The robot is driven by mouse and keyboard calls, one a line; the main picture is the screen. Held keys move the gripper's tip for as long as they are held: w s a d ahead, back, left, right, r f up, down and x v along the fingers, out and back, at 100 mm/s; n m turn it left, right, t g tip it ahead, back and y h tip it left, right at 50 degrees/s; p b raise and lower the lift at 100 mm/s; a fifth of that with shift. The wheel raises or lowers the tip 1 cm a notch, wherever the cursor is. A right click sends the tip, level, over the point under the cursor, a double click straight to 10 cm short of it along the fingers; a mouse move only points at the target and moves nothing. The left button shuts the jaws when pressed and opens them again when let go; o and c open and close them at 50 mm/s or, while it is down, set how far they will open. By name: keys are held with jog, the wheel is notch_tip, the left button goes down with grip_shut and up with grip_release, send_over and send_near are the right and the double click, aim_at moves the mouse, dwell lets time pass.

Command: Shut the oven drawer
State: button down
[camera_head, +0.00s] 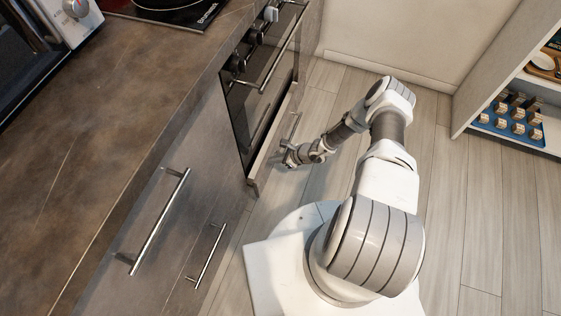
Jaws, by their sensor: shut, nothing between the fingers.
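The oven (262,103) is built into the counter row, with its dark door shut. Below the door, the oven drawer (269,152) stands out a little past the cabinet line, so it is partly open. Its thin bar handle (295,126) is on the outer face. My gripper (287,160) is low, just outside the drawer's front and near the lower end of the handle. The gripper is shut and empty. I cannot tell whether it touches the drawer. The drawer's inside is mostly hidden.
A brown counter (120,110) with handled cabinet fronts (205,200) runs along the left. A cooktop with a pan (168,5) is at the top. An open shelf (500,95) with a blue tray of jars stands at right. The wooden floor (455,215) between is clear.

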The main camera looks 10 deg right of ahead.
jog(key=shift+w+a, duration=0.7)
jog(key=shift+a, duration=0.3)
jog(key=shift+w+a, duration=0.65)
jog(key=shift+a, duration=0.3)
jog(key=shift+a+r, duration=0.1)
jog(key=shift+r, duration=0.05)
